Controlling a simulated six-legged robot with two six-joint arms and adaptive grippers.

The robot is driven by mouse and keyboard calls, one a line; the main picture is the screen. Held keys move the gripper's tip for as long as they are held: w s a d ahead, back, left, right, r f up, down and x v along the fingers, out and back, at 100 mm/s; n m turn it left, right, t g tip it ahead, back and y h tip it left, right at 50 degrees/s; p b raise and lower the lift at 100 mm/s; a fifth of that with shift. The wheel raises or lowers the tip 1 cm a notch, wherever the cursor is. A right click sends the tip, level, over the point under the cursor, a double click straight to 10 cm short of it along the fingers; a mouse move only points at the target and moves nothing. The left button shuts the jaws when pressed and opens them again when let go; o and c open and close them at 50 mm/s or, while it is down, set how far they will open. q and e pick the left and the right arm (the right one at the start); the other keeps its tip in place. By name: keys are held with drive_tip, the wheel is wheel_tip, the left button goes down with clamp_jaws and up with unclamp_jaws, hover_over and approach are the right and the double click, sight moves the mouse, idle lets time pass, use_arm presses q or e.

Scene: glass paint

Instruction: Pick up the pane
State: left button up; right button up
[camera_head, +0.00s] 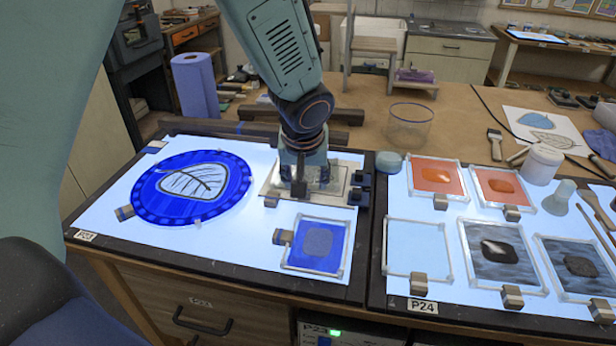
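A pale, clear square pane (335,178) in a light frame lies on the left light table (225,245), at its back right. My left gripper (301,187) points straight down over this pane and hides its middle. Its fingertips are at or just above the pane; I cannot tell whether they touch it or how far apart they are. A blue framed pane (318,243) with a grey patch lies in front of it. A round blue pane (191,187) with a leaf drawing lies to the left. My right gripper is not in view.
The right light table (375,270) holds several panes, including an orange pane (436,176), a light blue pane (412,247) and a dark pane (495,250). Small black blocks (357,196) stand beside the clear pane.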

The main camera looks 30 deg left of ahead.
sight(306, 176)
use_arm(q)
drive_tip(key=x, duration=0.3)
drive_tip(key=shift+s+a+b, duration=0.1)
drive_tip(key=shift+s+b, duration=0.2)
drive_tip(key=shift+w+a+f, duration=0.1)
drive_tip(key=shift+a+f, duration=0.15)
drive_tip(key=shift+f, duration=0.1)
drive_tip(key=shift+d+r, duration=0.1)
drive_tip(key=shift+d, duration=0.05)
drive_tip(key=shift+d, duration=0.1)
drive_tip(key=shift+c, duration=0.4)
drive_tip(key=shift+a, duration=0.2)
drive_tip(key=c, duration=0.6)
drive_tip(key=shift+w+d, duration=0.1)
drive_tip(key=shift+d, duration=0.05)
clamp_jaws()
